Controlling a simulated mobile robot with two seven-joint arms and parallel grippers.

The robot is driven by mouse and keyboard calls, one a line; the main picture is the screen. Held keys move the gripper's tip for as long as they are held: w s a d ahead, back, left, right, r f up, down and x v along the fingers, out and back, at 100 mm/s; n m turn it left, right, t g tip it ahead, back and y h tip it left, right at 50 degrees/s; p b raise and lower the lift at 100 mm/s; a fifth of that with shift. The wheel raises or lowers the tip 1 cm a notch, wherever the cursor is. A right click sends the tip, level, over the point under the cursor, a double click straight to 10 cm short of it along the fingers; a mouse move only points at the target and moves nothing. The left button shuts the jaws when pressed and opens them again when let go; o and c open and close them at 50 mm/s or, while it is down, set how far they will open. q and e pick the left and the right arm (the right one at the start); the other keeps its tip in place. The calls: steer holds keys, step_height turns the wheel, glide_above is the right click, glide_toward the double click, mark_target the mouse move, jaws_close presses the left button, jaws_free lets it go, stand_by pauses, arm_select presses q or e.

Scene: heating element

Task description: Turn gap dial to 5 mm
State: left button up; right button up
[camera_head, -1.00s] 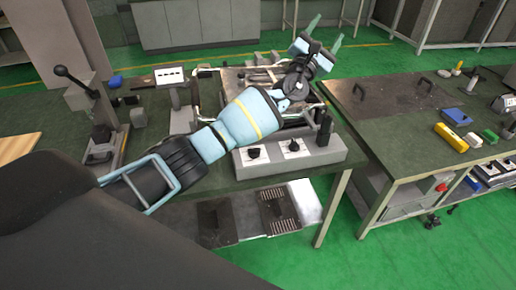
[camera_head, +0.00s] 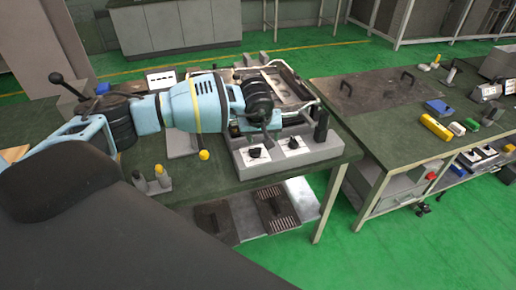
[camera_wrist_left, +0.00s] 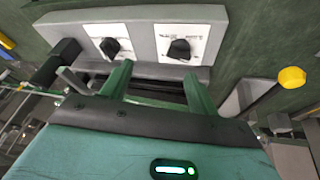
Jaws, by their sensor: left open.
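Two black dials stand on white label plates on the sloped front of a grey control box (camera_head: 325,153). The left dial (camera_head: 255,153) and right dial (camera_head: 293,144) show in the head view. In the left wrist view their order is reversed, with one dial (camera_wrist_left: 110,47) at left and the other (camera_wrist_left: 179,49) at right. The labels are too small to read, so I cannot tell which is the gap dial or its setting. My left gripper (camera_wrist_left: 158,70) is open and empty, its green fingers just short of the dials. My right gripper is out of view.
A black-handled lever (camera_head: 321,125) rises at the box's right end. A yellow knob (camera_head: 204,155) stands left of the box. A metal frame (camera_head: 285,85) lies behind. A second bench (camera_head: 385,120) at right holds a yellow block (camera_head: 436,127) and other small items.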

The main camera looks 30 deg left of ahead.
mark_target(255, 149)
arm_select(q)
steer(key=shift+g+y, duration=0.3)
steer(key=shift+y, duration=0.2)
steer(key=shift+w+a+f+b, duration=0.15)
steer(key=shift+a+f, duration=0.45)
steer(key=shift+f, duration=0.65)
steer(key=shift+w+a+f+b, duration=0.1)
steer(key=shift+w+a+f, duration=0.3)
steer(key=shift+f, duration=0.9)
steer(key=shift+w+a+f+b, duration=0.1)
steer(key=shift+a+f, duration=0.65)
steer(key=shift+f, duration=0.5)
steer(key=c, duration=1)
